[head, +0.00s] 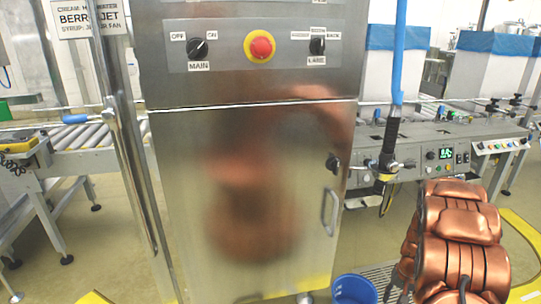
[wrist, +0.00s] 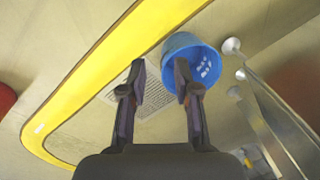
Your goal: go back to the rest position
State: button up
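My gripper (wrist: 159,78) shows in the wrist view with its two dark fingers apart and nothing between them. It points down toward the floor. In the head view my copper-coloured arm stands at the lower right, and the gripper is mostly hidden behind it. A blue bucket (wrist: 207,64) stands on the floor beyond the right finger in the wrist view, with a few white bits inside. The bucket (head: 353,290) also shows at the bottom edge of the head view, left of my arm.
A steel control cabinet (head: 250,200) with a red stop button (head: 259,47) fills the middle of the head view. A roller conveyor (head: 85,135) is at left, a machine panel (head: 445,150) at right. Yellow floor marking (wrist: 120,45) and a floor grate (wrist: 150,95) lie below the gripper.

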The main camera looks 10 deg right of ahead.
jog(key=s+a+r+n+p, duration=0.15)
jog(key=a+r+p, duration=0.45)
jog(key=r, duration=0.6)
jog(key=s+a+r+n+g+p, duration=0.15)
jog(key=a+r+p, duration=0.25)
jog(key=a+r, duration=0.5)
jog(key=s+a+r+p, duration=0.2)
jog(key=a+r+p, duration=0.3)
jog(key=r, duration=0.9)
jog(key=s+a+r+n+p, duration=0.1)
jog(key=s+a+r+p, duration=0.3)
jog(key=r, duration=0.4)
jog(key=s+a+r+n+p, duration=0.2)
jog(key=s+a+r+p, duration=0.2)
jog(key=s+r+p, duration=0.2)
jog(key=s+a+r+n+h+p, duration=0.1)
jog(key=s+a+r+p, duration=0.4)
jog(key=s+r, duration=0.4)
jog(key=shift+s+r+n+g+p, duration=0.3)
jog(key=shift+s+r+g+p, duration=0.1)
jog(key=shift+s, duration=0.35)
jog(key=shift+o, duration=0.4)
